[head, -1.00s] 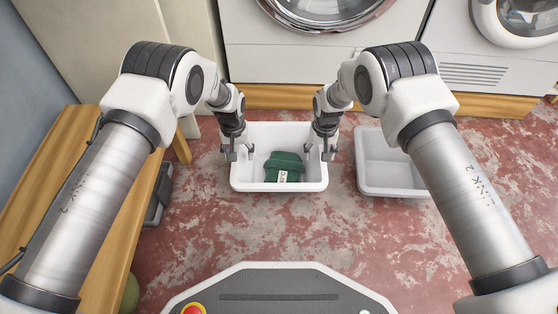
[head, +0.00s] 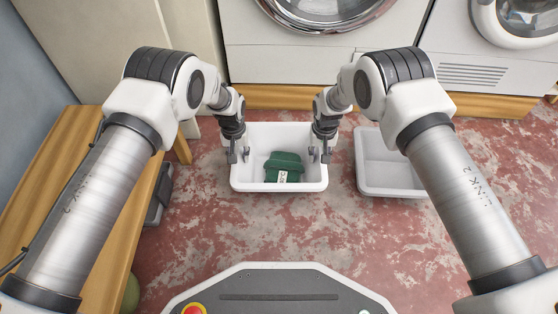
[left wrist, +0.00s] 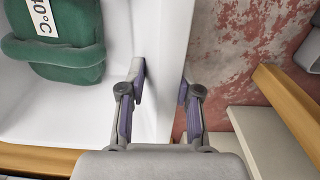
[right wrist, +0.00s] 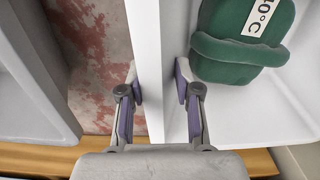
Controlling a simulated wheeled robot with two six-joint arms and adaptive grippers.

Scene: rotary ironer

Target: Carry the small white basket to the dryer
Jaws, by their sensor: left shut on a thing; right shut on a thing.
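The small white basket (head: 242,178) is in the middle of the head view, upright, in front of the machine with the large round door. A green folded bundle (head: 284,165) with a white tag lies in it; the left wrist view shows part of "0°C" on the tag (left wrist: 42,18). My left gripper (head: 238,156) is shut on the basket's left wall, one finger inside and one outside. My right gripper (head: 320,156) is shut on the right wall in the same way. The wall runs between the fingers in both wrist views.
A second, light grey basket (head: 385,187) stands empty to the right, close to my right gripper. A machine with a round door (head: 340,60) is behind the basket. A wooden bench (head: 125,215) runs along the left. Red worn floor (head: 225,225) is open in front.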

